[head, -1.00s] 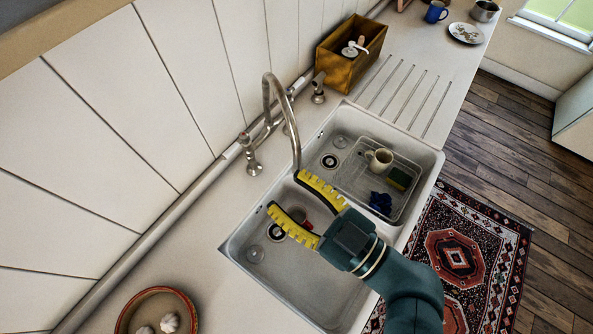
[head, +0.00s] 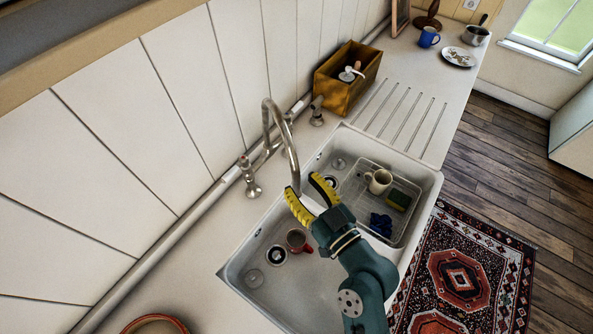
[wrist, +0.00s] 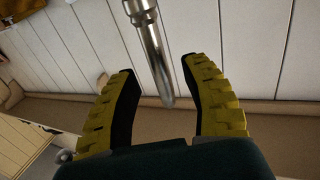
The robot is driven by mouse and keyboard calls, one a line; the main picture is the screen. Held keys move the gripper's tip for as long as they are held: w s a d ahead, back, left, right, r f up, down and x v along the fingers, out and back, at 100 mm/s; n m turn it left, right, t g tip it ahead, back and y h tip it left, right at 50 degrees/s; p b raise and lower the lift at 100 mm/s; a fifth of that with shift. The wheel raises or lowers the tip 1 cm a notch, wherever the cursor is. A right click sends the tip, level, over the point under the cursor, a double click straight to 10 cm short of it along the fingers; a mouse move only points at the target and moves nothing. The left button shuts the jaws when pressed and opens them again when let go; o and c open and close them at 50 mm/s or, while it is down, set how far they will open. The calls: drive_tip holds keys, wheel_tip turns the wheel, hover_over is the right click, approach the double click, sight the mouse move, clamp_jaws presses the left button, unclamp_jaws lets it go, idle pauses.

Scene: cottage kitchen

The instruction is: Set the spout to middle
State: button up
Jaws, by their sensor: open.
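The spout (head: 286,135) is a curved metal tube that rises from the tap behind the sink and arches over the divider between the two basins. Its lower end shows in the wrist view (wrist: 150,50), between and a little beyond my two yellow fingers. My gripper (head: 307,194) is open near the spout's tip in the head view; it also shows in the wrist view (wrist: 160,85). I cannot tell whether either finger touches the spout; the wrist view shows a gap on both sides.
The double sink (head: 238,268) holds a red mug (head: 297,240) in the near basin. The far basin has a wire rack with a cream mug (head: 379,181), a sponge (head: 399,200) and a blue cloth (head: 381,223). Tap handles (head: 250,180) (head: 317,112) flank the spout. A wooden box (head: 345,88) stands behind.

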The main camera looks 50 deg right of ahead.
drive_tip(key=shift+x, duration=1.3)
drive_tip(key=shift+c, duration=0.4)
clamp_jaws()
drive_tip(key=shift+f, duration=0.15)
